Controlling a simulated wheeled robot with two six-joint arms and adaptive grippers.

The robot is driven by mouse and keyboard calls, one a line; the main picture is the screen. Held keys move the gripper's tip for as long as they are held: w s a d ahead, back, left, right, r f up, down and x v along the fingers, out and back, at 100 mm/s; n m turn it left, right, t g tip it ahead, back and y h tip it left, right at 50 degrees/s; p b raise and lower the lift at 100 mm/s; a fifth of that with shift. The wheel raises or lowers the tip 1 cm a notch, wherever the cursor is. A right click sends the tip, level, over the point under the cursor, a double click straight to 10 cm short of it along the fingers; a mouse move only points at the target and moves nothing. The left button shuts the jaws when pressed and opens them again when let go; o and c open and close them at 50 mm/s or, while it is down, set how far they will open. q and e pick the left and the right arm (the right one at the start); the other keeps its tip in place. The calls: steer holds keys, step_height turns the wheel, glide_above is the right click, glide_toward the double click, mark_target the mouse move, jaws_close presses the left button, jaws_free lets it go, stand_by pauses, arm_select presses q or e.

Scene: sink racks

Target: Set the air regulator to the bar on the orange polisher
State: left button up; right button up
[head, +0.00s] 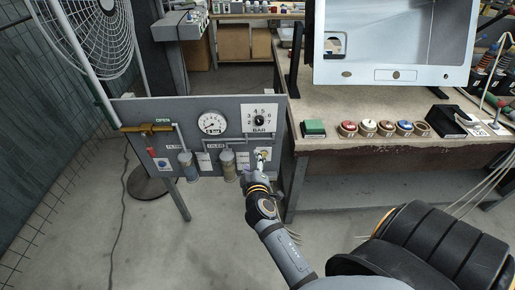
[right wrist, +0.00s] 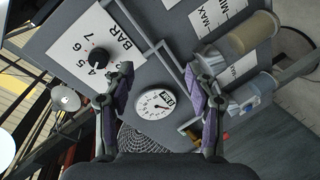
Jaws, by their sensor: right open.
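The air regulator knob (head: 259,119) is black and sits on a white plate marked BAR with numbers around it, on a grey panel (head: 180,107). The knob shows in the right wrist view (right wrist: 101,72), just left of one finger; its pointer is too small to read. A round white gauge (head: 212,122) is left of it, also in the right wrist view (right wrist: 155,104). My right gripper (head: 261,157) is open and empty in front of the panel, below the knob in the head view. I cannot pick out the orange polisher with certainty. My left gripper is out of view.
The panel also carries a yellow valve (head: 152,128) and two filter bowls, one of them here (head: 228,166). A fan (head: 92,35) stands left.

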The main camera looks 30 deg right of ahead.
mark_target(259, 122)
step_height(259, 122, up, 8)
steer(key=s+d+t+h+b, duration=0.1)
steer(key=d+h, duration=0.2)
steer(key=shift+m+y, duration=0.3)
steer(key=shift+m, duration=0.1)
steer(key=p+x, duration=0.1)
steer(key=x, duration=0.8)
steer(key=shift+w+a+r, duration=0.1)
steer(key=shift+w+r, duration=0.05)
steer(key=shift+r, duration=0.05)
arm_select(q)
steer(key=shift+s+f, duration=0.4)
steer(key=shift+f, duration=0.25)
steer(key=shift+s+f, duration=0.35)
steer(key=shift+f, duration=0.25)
arm_select(e)
steer(key=shift+w, duration=0.35)
steer(key=c, duration=1.1)
steer(key=shift+c, duration=0.2)
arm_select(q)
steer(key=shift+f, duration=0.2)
arm_select(e)
steer(key=shift+f, duration=0.1)
